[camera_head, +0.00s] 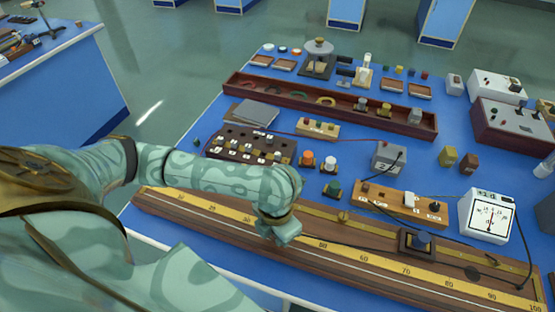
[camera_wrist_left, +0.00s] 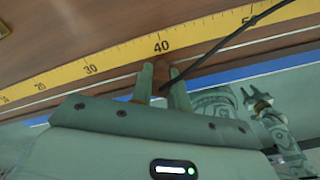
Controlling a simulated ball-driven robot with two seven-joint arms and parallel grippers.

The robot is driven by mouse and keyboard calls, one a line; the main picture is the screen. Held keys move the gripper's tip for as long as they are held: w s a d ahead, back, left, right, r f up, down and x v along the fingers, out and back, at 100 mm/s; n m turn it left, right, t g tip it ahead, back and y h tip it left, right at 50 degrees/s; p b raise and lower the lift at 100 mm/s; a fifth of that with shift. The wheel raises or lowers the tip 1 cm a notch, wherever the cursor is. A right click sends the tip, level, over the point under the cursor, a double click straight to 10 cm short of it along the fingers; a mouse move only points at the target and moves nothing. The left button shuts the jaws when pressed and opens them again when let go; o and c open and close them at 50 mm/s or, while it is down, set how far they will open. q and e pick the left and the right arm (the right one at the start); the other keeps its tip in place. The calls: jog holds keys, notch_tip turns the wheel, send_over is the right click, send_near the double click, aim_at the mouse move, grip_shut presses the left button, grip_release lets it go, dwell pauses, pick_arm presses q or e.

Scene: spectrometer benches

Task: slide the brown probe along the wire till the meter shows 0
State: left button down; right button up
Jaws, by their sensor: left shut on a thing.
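The wire board (camera_head: 165,203) is a long dark wooden bar with a yellow scale, along the bench's near edge. My left gripper (camera_head: 282,238) is low over it, left of the middle, and hides part of the scale. In the left wrist view its two fingers (camera_wrist_left: 165,90) are shut on the brown probe (camera_wrist_left: 160,82), beside the 40 mark. A black lead runs from the probe up to the right. The meter (camera_head: 489,217) is a white box at the right with a dial; its needle is too small to read exactly. My right gripper (camera_wrist_left: 258,103) shows small in the left wrist view.
A dark block with a blue knob (camera_head: 421,241) sits on the board right of my gripper. A wooden panel with terminals (camera_head: 400,204) and a green-based knob (camera_head: 333,188) stand behind it. A black lead lies across the board.

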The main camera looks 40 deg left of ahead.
pick_arm(q)
jog(key=shift+s+f+p, duration=0.1)
jog(key=shift+f+p, duration=0.05)
jog(key=shift+p, duration=0.15)
dwell(0.6)
jog(key=shift+s+f, duration=0.15)
dwell(2.0)
dwell(1.7)
jog(key=c, duration=1.3)
grip_release()
